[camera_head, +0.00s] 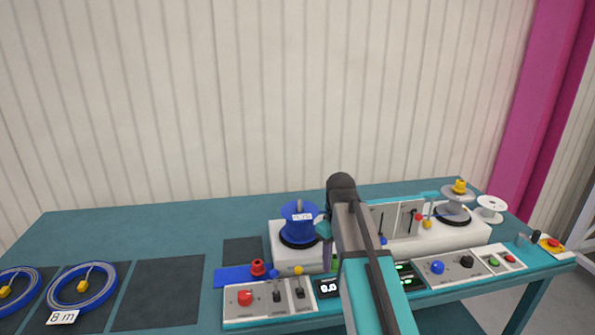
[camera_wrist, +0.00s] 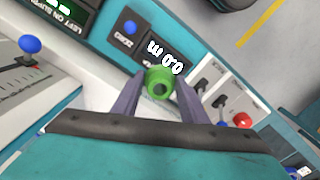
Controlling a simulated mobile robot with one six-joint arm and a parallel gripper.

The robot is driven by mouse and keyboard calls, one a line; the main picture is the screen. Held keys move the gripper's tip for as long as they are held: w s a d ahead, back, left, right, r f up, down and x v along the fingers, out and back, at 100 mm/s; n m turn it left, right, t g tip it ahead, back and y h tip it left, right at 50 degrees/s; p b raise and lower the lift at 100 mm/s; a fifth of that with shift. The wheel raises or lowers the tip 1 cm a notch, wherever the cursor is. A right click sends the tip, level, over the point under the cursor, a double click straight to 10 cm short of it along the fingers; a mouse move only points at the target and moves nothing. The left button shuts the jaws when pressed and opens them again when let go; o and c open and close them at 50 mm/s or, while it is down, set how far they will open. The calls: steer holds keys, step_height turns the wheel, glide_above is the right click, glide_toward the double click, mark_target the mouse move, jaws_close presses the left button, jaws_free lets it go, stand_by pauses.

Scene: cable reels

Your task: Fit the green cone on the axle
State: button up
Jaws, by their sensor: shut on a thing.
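My gripper (camera_wrist: 158,86) is shut on the green cone (camera_wrist: 160,79), seen end-on with a dark hole in its middle in the wrist view. The cone is held above the console, near the small length display. In the head view my arm hides most of the gripper and I cannot clearly make out the cone. My gripper is just to the right of this reel. The axle is not seen in the wrist view.
A red cone (camera_head: 258,267) stands on a blue mat (camera_head: 232,277). A yellow cone (camera_head: 460,186) sits on the right spindle, beside a white empty reel (camera_head: 490,204). Coiled blue cables (camera_head: 82,287) lie at left. Console knobs and levers line the front edge.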

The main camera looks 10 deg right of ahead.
steer(key=shift+w, duration=0.3)
steer(key=shift+w+r, duration=0.1)
steer(key=shift+r, duration=0.05)
steer(key=w+a+r+m+p, duration=0.1)
steer(key=w+a+r+p, duration=0.1)
steer(key=w+r+p, duration=0.2)
steer(key=w+a+r+m+p, duration=0.1)
steer(key=w+a+r+p, duration=0.1)
steer(key=w+r+p, duration=0.2)
steer(key=w+a+r+m+p, duration=0.1)
steer(key=w+a+r+p, duration=0.2)
steer(key=w+r, duration=0.6)
step_height(320, 180, up, 3)
steer(key=shift+w+f+p, duration=0.15)
steer(key=shift+f+p, duration=0.05)
steer(key=shift+p, duration=0.3)
steer(key=shift+m, duration=0.3)
steer(key=shift+f, duration=0.15)
steer(key=b, duration=0.3)
glide_above(300, 200)
steer(key=shift+w+d+f, duration=0.1)
steer(key=shift+f, duration=2)
steer(key=shift+f, duration=2.1)
